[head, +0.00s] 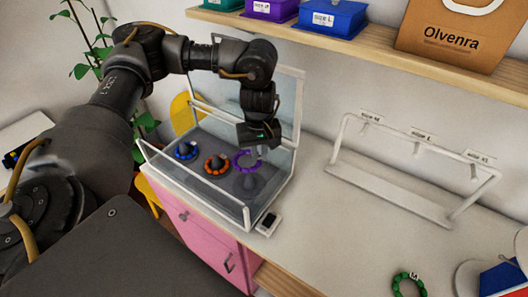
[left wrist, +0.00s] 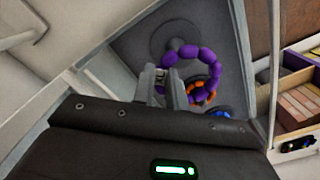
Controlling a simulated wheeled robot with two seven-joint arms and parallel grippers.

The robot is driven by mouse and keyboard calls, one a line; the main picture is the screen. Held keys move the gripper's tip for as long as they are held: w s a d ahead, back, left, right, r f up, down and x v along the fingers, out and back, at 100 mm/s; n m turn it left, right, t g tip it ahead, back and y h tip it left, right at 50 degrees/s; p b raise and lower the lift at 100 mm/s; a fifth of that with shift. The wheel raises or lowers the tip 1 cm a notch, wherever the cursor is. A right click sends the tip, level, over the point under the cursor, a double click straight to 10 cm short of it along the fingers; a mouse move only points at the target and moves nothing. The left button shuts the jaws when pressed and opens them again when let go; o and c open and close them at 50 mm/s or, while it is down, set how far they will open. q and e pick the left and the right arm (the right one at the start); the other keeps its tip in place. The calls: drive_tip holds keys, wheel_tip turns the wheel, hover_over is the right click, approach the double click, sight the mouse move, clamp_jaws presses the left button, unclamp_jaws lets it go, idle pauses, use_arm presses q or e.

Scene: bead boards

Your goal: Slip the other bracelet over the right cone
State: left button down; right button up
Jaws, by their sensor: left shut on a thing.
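My left gripper (head: 258,146) is shut on the purple bracelet (head: 240,166) and holds it above the right cone (head: 250,183) in the glass case. In the left wrist view the purple bracelet (left wrist: 213,62) hangs from the fingertips (left wrist: 168,88), and the dark cone (left wrist: 176,44) shows by the ring's far-left edge. The ring looks raised above the cone, not around it. The blue bracelet (head: 178,153) is around the left cone and the orange bracelet (head: 207,168) is around the middle cone. My right gripper is out of view.
The open case has clear walls, with a near rim (head: 190,186) and a raised lid behind my wrist. A white rack (head: 400,185) with size tags stands to the right. A green bracelet (head: 396,283) lies on the counter. A shelf with boxes runs above.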

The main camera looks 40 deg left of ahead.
use_arm(q)
drive_tip(key=shift+w+f, duration=0.15)
drive_tip(key=shift+f+b, duration=0.65)
drive_tip(key=shift+f, duration=0.05)
drive_tip(key=shift+f+b, duration=0.35)
drive_tip(key=shift+b, duration=0.05)
wheel_tip(320, 180, down, 3)
drive_tip(key=shift+r+b, duration=0.2)
drive_tip(key=shift+b, duration=1)
drive_tip(key=shift+f+b, duration=0.5)
drive_tip(key=shift+f, duration=0.25)
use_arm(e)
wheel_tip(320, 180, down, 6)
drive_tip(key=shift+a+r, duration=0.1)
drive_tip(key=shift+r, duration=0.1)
use_arm(q)
drive_tip(key=shift+d, duration=0.1)
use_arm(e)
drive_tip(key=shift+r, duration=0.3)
